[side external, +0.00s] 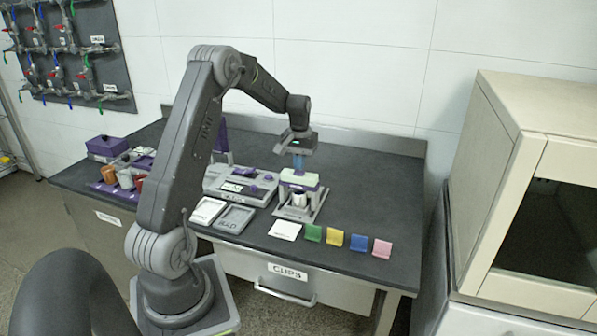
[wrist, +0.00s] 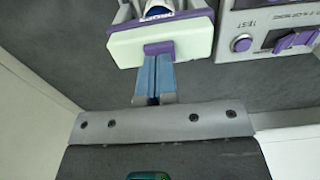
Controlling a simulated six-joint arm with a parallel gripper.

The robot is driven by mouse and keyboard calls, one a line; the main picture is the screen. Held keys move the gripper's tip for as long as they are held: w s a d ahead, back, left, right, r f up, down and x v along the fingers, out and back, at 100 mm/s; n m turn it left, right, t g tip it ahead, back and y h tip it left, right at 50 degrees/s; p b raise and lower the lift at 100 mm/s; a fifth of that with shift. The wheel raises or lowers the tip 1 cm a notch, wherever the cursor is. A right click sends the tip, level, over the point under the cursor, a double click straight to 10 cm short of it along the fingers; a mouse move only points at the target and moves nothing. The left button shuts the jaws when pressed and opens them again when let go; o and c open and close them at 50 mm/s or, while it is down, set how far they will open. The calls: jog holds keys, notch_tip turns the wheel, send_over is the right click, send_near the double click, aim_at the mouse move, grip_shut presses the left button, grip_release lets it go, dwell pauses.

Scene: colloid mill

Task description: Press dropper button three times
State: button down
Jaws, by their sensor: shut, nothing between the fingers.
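The dropper (side external: 299,179) stands near the right part of the bench, with a pale top over a grey stand. A metal cup (side external: 299,199) sits beneath its head. In the wrist view the pale dropper head (wrist: 126,48) carries a purple button (wrist: 159,48) at its near edge. My gripper (side external: 298,167) is shut and empty, pointing down just above the dropper head. In the wrist view its blue fingers (wrist: 155,60) are together, with their tips at the button's lower edge. I cannot tell whether they touch it.
A grey machine with purple controls (side external: 240,184) stands left of the dropper; its panel also shows in the wrist view (wrist: 270,32). Two square trays (side external: 235,219), a white card (side external: 285,230) and several coloured cards (side external: 333,240) lie in front. The bench's right end is clear.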

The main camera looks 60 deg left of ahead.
jog(key=shift+r, duration=3.1)
jog(key=shift+r, duration=1.05)
dwell(2.2)
jog(key=s+d+r+m+t, duration=0.1)
jog(key=s+d+r, duration=0.15)
jog(key=d, duration=0.45)
jog(key=s+d+r+m+t+y, duration=0.1)
jog(key=d+r+m, duration=0.1)
jog(key=d+r, duration=0.35)
jog(key=s+d+r+m+t, duration=0.1)
jog(key=d, duration=0.8)
jog(key=s+d+f+m+t, duration=0.1)
jog(key=s+d+m, duration=0.1)
jog(key=s+d, duration=0.4)
jog(key=s+d+f+m+t+h, duration=0.1)
jog(key=s+d+m, duration=0.2)
jog(key=s+d, duration=0.4)
jog(key=shift+s+t, duration=0.3)
jog(key=shift+s, duration=0.25)
